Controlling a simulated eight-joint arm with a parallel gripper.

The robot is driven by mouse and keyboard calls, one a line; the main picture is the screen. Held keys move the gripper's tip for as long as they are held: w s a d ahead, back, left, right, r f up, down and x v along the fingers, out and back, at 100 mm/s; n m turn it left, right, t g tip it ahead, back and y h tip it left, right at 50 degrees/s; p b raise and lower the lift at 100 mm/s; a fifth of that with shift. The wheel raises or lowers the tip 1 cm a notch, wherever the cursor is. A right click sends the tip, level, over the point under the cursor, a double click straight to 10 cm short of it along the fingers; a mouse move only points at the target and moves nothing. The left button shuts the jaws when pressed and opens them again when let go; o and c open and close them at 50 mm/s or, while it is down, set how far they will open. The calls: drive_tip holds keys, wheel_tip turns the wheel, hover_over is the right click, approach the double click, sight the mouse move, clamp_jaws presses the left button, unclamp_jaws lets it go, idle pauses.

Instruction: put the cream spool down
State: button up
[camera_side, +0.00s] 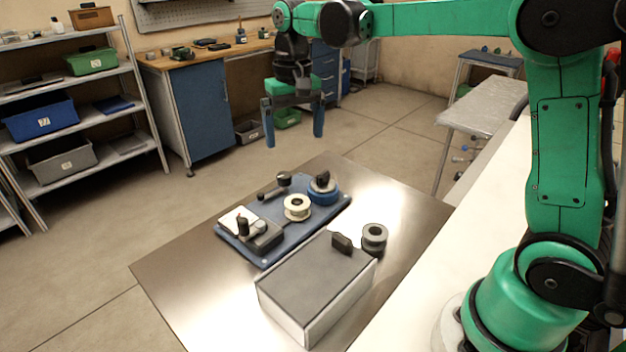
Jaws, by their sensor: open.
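The cream spool (297,208) sits on the blue base plate (310,232), near its middle right. My gripper (295,140) is open and empty, its two blue fingers wide apart and pointing down. It hangs well above the plate and apart from the spool. A blue spool (323,194) with a black part on top stands at the plate's far right end, close to the cream spool. A grey spool (374,238) stands off the plate, to the right.
A grey-topped box (317,284) stands at the front of the metal table (168,285), with a small black object (342,243) at its far edge. A dark fixture (262,236) and a black-knobbed lever (275,186) are on the plate. The table's left side is clear.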

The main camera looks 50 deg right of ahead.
drive_tip(key=s+a+f+n+t, duration=0.1)
drive_tip(key=s+n+t, duration=0.1)
drive_tip(key=s, duration=0.3)
drive_tip(key=s+a+f+n+t, duration=0.1)
drive_tip(key=s+f+n+t, duration=0.1)
drive_tip(key=s+t, duration=0.3)
drive_tip(key=shift+s+a, duration=0.4)
drive_tip(key=shift+s, duration=0.4)
idle(0.7)
